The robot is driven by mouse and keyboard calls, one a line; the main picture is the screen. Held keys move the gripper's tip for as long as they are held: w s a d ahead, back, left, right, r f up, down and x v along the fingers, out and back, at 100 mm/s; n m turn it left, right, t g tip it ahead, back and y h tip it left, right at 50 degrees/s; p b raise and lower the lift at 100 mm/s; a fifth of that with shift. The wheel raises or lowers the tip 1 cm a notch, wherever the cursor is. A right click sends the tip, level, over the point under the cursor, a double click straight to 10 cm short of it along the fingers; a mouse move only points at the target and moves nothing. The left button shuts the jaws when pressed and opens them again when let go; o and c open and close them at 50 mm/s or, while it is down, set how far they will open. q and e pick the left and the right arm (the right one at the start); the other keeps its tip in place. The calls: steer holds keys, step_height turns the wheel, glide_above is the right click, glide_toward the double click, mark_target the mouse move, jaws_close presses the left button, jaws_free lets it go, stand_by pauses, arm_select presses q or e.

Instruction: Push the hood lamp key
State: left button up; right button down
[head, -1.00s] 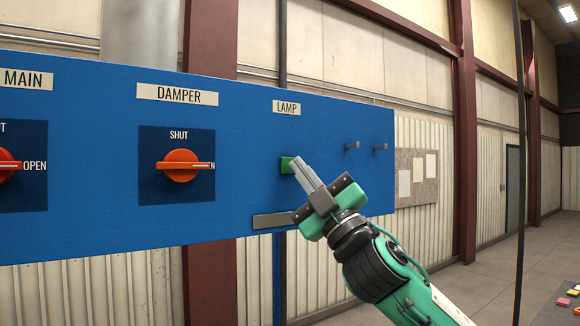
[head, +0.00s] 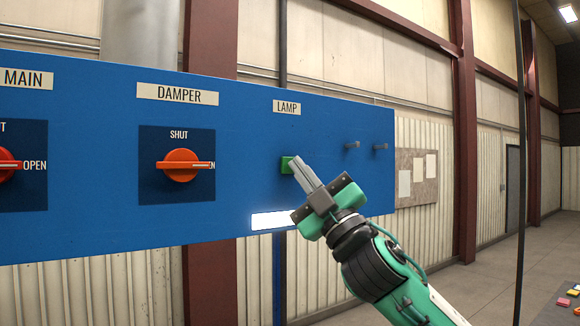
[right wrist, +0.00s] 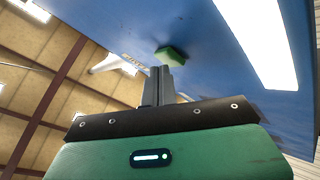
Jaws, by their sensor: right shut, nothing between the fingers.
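The lit bar (right wrist: 262,45) also shows there. My left gripper is not in view.
The blue panel (head: 235,130) also carries an orange DAMPER knob (head: 181,165) and an orange MAIN knob (head: 8,166) at the left. Two small pegs (head: 352,145) stick out right of the key. A thin dark pole (head: 520,150) stands at the right.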

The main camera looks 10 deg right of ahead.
steer(key=shift+s+d, duration=0.1)
steer(key=shift+s, duration=0.1)
steer(key=shift+s+d, duration=0.35)
steer(key=shift+s, duration=0.55)
steer(key=shift+s+d, duration=0.3)
steer(key=shift+s, duration=0.65)
steer(key=shift+s+d, duration=0.35)
steer(key=shift+s, duration=0.55)
